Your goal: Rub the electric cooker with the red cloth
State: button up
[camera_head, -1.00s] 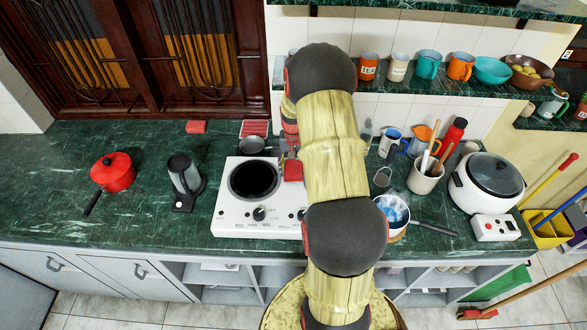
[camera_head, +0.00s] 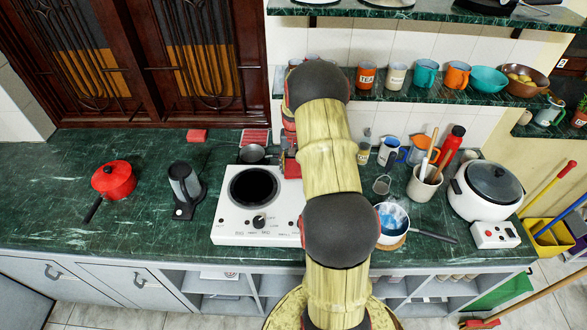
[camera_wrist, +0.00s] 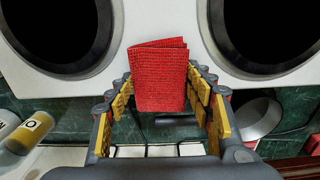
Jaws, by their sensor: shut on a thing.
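The electric cooker (camera_head: 230,215) is a white hob with black round plates on the green counter. In the head view my arm covers its right part. In the wrist view its white top (camera_wrist: 158,20) shows between two black plates. The red cloth (camera_wrist: 160,85) is a folded, textured piece between the yellow-padded fingers of my gripper (camera_wrist: 160,92). My gripper is shut on it. The cloth's upper end overlaps the cooker's edge in the wrist view; I cannot tell whether it touches. In the head view a bit of red (camera_head: 291,167) shows beside my arm, by the cooker's back edge.
A small dark pan (camera_head: 252,154) stands behind the cooker. A black-and-grey appliance (camera_head: 185,188) and red pot (camera_head: 114,180) stand left. A blue-lined pan (camera_head: 392,218), utensil holder (camera_head: 424,187) and white rice cooker (camera_head: 484,190) stand right. A shelf of mugs (camera_head: 397,76) hangs behind.

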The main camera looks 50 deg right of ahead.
aim_at(293, 183)
jog(key=shift+w+d+r, duration=0.25)
jog(key=shift+d+r, duration=0.05)
jog(key=shift+s+a+f, duration=0.25)
jog(key=shift+a, duration=0.05)
jog(key=shift+s+a+f+p, duration=0.25)
jog(key=shift+s+a+p, duration=0.1)
jog(key=shift+s+a, duration=0.5)
jog(key=shift+s+a+p, duration=0.15)
jog(key=shift+s+a, duration=0.35)
jog(key=shift+a, duration=0.25)
jog(key=shift+s+a+p, duration=0.15)
jog(key=shift+s+a, duration=0.35)
jog(key=shift+a, duration=0.2)
jog(key=shift+w+d+r+p, duration=0.1)
jog(key=shift+r+p, duration=0.85)
jog(key=shift+r, duration=0.65)
jog(key=shift+d+r+p, duration=0.1)
jog(key=shift+r+p, duration=0.8)
jog(key=shift+r, duration=0.65)
jog(key=shift+r+p, duration=0.9)
jog(key=shift+r, duration=0.6)
